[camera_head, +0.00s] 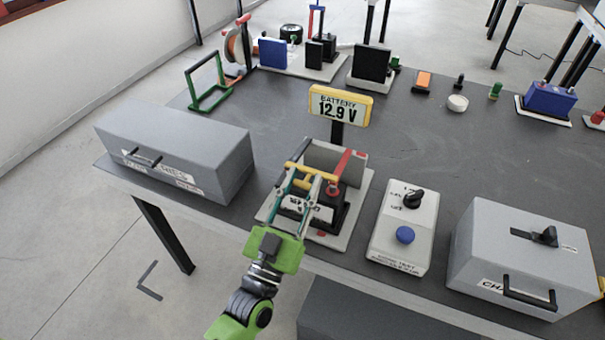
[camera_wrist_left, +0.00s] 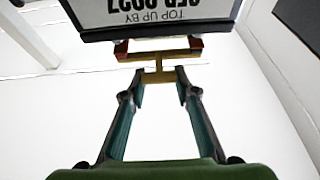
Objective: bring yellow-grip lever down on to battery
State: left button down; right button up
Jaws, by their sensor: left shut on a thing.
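The battery (camera_head: 339,212) is a dark block with a white label, on a pale base plate (camera_head: 357,215) near the table's front edge. The lever's yellow grip (camera_head: 302,181) shows above it, between the fingers of my left gripper (camera_head: 304,180). In the left wrist view the teal fingers (camera_wrist_left: 161,88) close on the yellow grip (camera_wrist_left: 159,75), with a red and dark part just behind it. An upside-down white label (camera_wrist_left: 150,12) hangs at the top of that view. My gripper hides part of the battery, and I cannot tell whether the lever touches it.
A yellow display (camera_head: 340,105) reading 12.9 V stands behind the battery. A grey box (camera_head: 180,150) stands left, a switch box with a blue button (camera_head: 405,235) and another grey box (camera_head: 520,260) stand right.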

pick_arm(q)
jog(key=shift+f, duration=0.3)
jog(key=c, duration=1.6)
grip_release()
jog(key=shift+o, duration=0.2)
jog(key=shift+w+r, duration=0.1)
pick_arm(e)
jog(key=shift+s+a, duration=0.15)
jog(key=shift+s, duration=0.3)
jog(key=shift+w, duration=0.1)
pick_arm(q)
jog(key=shift+s, duration=0.2)
jog(key=v, duration=1.1)
jog(key=shift+s, duration=0.3)
jog(key=shift+a, duration=0.1)
